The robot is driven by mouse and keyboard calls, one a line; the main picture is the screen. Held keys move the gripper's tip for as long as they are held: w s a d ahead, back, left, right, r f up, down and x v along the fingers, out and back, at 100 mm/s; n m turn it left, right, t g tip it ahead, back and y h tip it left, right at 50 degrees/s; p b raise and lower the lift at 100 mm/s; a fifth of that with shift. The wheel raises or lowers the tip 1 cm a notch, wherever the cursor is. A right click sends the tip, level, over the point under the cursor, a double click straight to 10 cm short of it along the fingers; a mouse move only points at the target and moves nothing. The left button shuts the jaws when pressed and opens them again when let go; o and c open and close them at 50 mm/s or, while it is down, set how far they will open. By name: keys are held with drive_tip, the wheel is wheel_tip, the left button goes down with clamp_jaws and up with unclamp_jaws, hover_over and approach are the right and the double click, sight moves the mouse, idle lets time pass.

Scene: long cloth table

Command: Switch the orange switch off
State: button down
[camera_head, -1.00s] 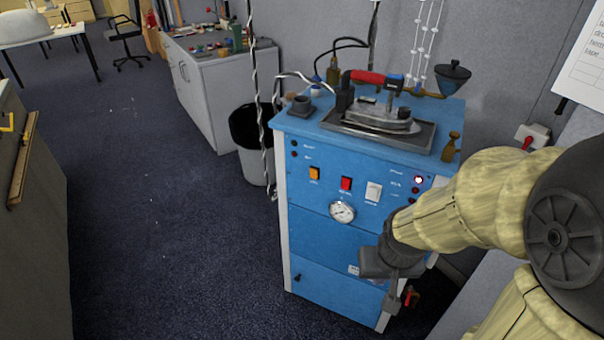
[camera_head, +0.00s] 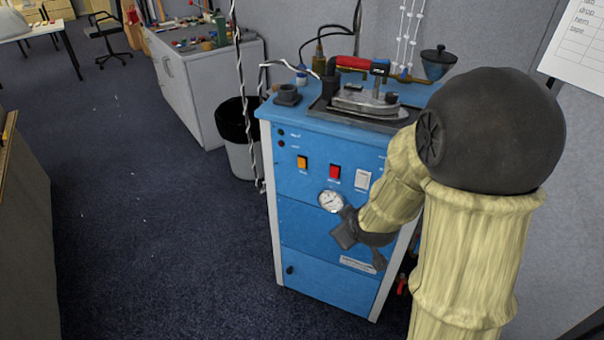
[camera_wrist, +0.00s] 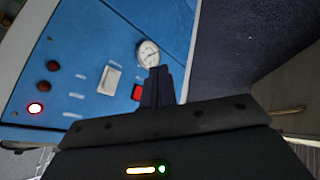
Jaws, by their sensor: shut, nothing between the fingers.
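The orange switch (camera_head: 302,162) is on the upper front panel of a blue machine (camera_head: 325,240), left of a red switch (camera_head: 335,172) and a white switch (camera_head: 363,179). Its rocker position is too small to tell. My gripper (camera_wrist: 158,72) is shut and empty. In the head view its dark body is in front of the panel, below and right of the orange switch, beside the round gauge (camera_head: 331,201). In the wrist view the fingers are near the red switch (camera_wrist: 137,92) and the gauge (camera_wrist: 148,53); the orange switch is not visible there.
An iron (camera_head: 362,100) with a red handle rests on a tray on top of the machine. A bin (camera_head: 240,138) and hanging twisted cables are left of it. A grey cabinet (camera_head: 200,90) stands behind. The carpet floor (camera_head: 160,220) to the left is clear.

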drive_tip(key=w+a+f+n+t+y+b, duration=0.2)
drive_tip(key=w+a+n+t+y+b, duration=0.2)
drive_tip(key=w+a+n+t, duration=0.4)
drive_tip(key=w+n+t+y, duration=0.1)
drive_tip(key=n+t, duration=0.1)
drive_tip(key=n, duration=0.5)
drive_tip(key=shift+w+a+f+y, duration=0.2)
drive_tip(key=shift+a+f+y, duration=0.1)
drive_tip(key=shift+f, duration=0.05)
drive_tip(key=shift+w, duration=0.15)
drive_tip(key=p, duration=0.2)
approach(298, 161)
drive_tip(key=w+a, duration=0.2)
drive_tip(key=a, duration=0.2)
drive_tip(key=shift+w+d+r, duration=0.1)
drive_tip(key=shift+w+d, duration=0.25)
drive_tip(key=shift+w, duration=0.25)
drive_tip(key=shift+w+d+r, duration=0.15)
drive_tip(key=shift+w+d, duration=0.15)
drive_tip(key=shift+w, duration=0.25)
drive_tip(key=shift+w+d+r, duration=0.1)
drive_tip(key=shift+w+d, duration=0.25)
drive_tip(key=shift+w, duration=0.25)
drive_tip(key=shift+a, duration=0.1)
